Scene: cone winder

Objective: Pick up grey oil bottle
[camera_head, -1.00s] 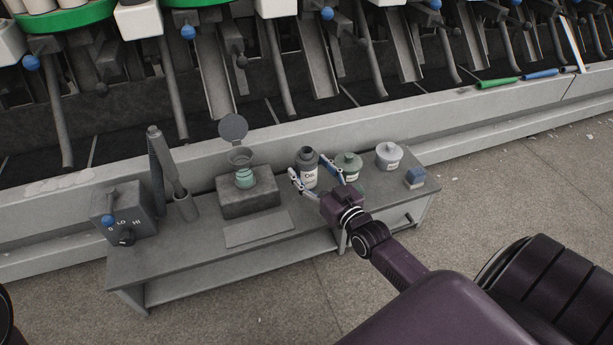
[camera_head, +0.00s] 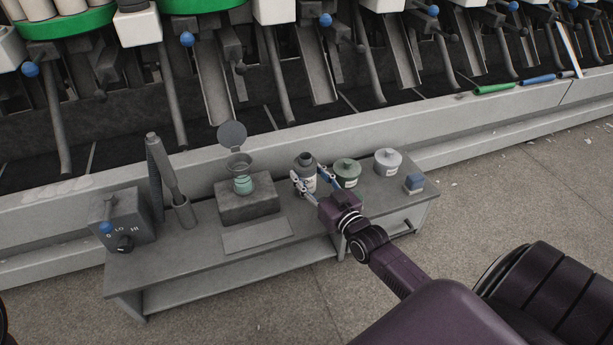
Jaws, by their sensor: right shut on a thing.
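The grey oil bottle (camera_head: 305,169) has a dark cap and a white label. It stands upright at the back of the grey bench (camera_head: 180,255), or just above it; I cannot tell which. My right gripper (camera_head: 313,184) reaches it from the front right and is shut on it, one finger on each side. The fingers hide part of its label and lower body. My left gripper is not in view.
A green container (camera_head: 346,174) stands close to the right of the bottle, with a pale one (camera_head: 387,162) and a blue block (camera_head: 414,183) beyond. A block with a lidded cup (camera_head: 242,184) and a control box (camera_head: 122,223) stand left. The machine's ledge (camera_head: 440,140) runs behind.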

